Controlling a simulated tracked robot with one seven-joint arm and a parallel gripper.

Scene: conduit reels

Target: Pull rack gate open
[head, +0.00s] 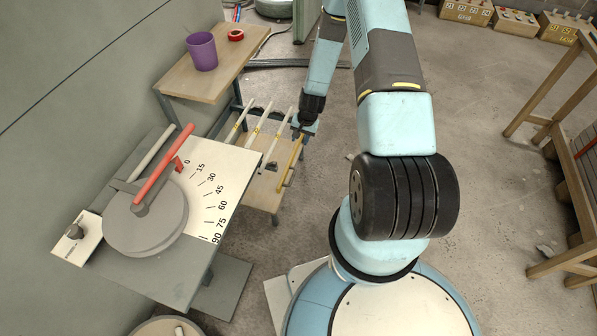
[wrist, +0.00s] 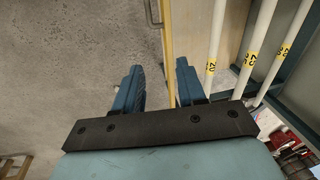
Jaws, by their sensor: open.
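The rack gate shows as a yellow bar (head: 291,165) along the open side of the low rack in the head view. In the wrist view the yellow bar (wrist: 169,45) runs up from between my fingers, nearer the right one. A small grey handle (wrist: 152,12) stands off its left side at the top edge, beyond my fingertips. My gripper (wrist: 158,66) is open, with nothing visibly held. In the head view my gripper (head: 298,131) is at the far end of the bar; whether it touches the bar cannot be told.
Several white conduits (head: 257,127) with yellow labels lie beside the gate. A wooden shelf with a purple cup (head: 202,51) and red tape roll (head: 236,35) stands behind. A bender table with a red lever (head: 164,164) is at left. Floor right of the gate is clear.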

